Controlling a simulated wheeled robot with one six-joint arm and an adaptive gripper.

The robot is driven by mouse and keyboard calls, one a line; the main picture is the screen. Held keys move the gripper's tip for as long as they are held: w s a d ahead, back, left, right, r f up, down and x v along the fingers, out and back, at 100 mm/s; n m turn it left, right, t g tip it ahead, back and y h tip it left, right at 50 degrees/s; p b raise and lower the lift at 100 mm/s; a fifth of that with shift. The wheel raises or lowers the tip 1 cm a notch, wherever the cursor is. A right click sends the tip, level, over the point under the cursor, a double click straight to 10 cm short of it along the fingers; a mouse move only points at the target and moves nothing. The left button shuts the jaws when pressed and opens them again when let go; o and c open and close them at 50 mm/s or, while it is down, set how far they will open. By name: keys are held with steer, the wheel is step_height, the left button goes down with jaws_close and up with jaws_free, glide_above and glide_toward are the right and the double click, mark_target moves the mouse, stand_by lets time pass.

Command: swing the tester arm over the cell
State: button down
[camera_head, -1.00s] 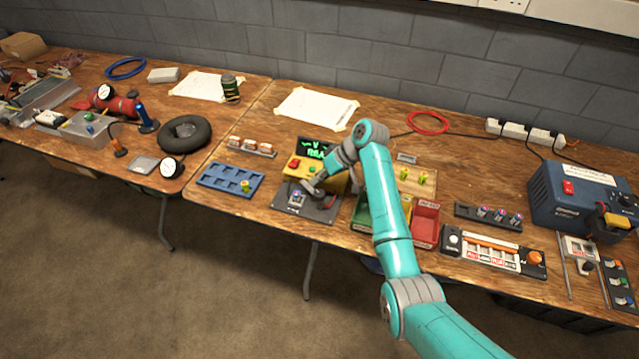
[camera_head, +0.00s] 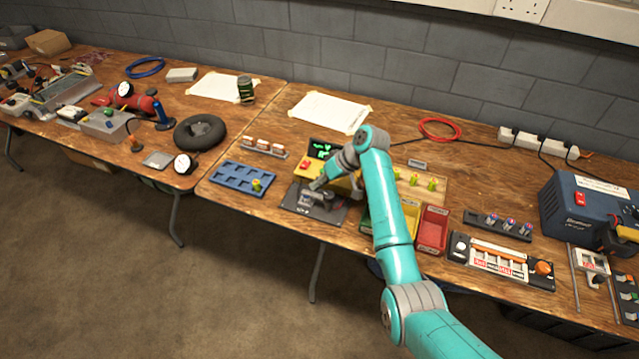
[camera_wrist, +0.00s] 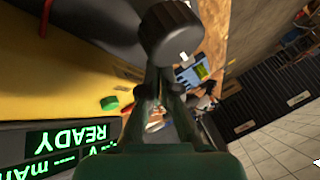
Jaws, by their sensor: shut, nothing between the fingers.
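The tester is a yellow box (camera_head: 343,187) with a green-lettered display (camera_head: 320,150) and a red button (camera_head: 305,164), behind a dark base plate (camera_head: 328,216). The tester arm (camera_head: 318,198), dark grey, lies across the middle of the plate. The cell is hidden from me beneath or behind it. My gripper (camera_head: 318,185) is shut and empty, low beside the tester arm; I cannot tell if they touch. In the wrist view a black round knob (camera_wrist: 170,32) stands just beyond my fingertips (camera_wrist: 162,78), and the display (camera_wrist: 65,145) reads READY.
A blue slotted tray (camera_head: 240,178) with one yellow-topped cell is left of the tester. Red (camera_head: 433,228) and green-yellow bins stand close on the right, partly behind my arm. A wooden block with yellow-green pieces (camera_head: 431,183) is behind them. The table's front edge is near.

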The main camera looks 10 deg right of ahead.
steer(key=shift+d, duration=0.1)
stand_by(0.6)
steer(key=shift+s+d, duration=0.25)
steer(key=shift+d, duration=0.4)
